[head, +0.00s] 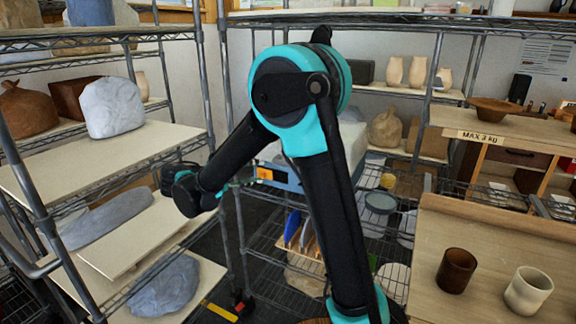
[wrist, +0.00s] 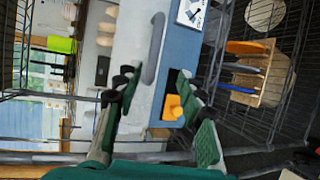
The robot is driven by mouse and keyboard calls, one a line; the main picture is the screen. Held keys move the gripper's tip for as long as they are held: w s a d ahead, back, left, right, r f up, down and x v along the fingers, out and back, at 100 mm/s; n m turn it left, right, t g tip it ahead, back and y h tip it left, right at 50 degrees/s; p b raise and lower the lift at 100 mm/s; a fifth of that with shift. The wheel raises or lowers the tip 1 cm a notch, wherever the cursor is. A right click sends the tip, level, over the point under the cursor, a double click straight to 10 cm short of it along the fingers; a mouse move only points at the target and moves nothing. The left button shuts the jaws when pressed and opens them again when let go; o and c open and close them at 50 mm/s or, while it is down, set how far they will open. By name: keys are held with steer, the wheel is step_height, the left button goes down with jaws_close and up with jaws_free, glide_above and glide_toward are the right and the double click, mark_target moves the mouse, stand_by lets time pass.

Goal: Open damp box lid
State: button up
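The damp box has a blue body (wrist: 187,52) with an orange latch (wrist: 173,107) and a label on its front. Its pale grey lid (wrist: 132,50) with a grey handle (wrist: 154,48) looks shut. In the head view, the blue front (head: 288,181) and orange latch (head: 264,173) show on a wire shelf, partly hidden behind my arm. My gripper (wrist: 154,88) is open and empty, its fingers spread in front of the latch side; in the wrist view the latch appears between them, nearer the right finger. I cannot tell whether they touch. The wrist view is turned sideways.
A wire rack (head: 160,33) with wrapped clay stands left. A brown cup (head: 456,271) and a cream cup (head: 528,290) stand on the wooden table (head: 430,225) at right. Upright coloured boards (head: 292,228) stand in a rack below the box.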

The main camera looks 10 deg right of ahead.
steer(key=shift+t, duration=0.3)
steer(key=x, duration=1.6)
steer(key=shift+w+r, duration=0.1)
steer(key=shift+r, duration=0.05)
jaws_close()
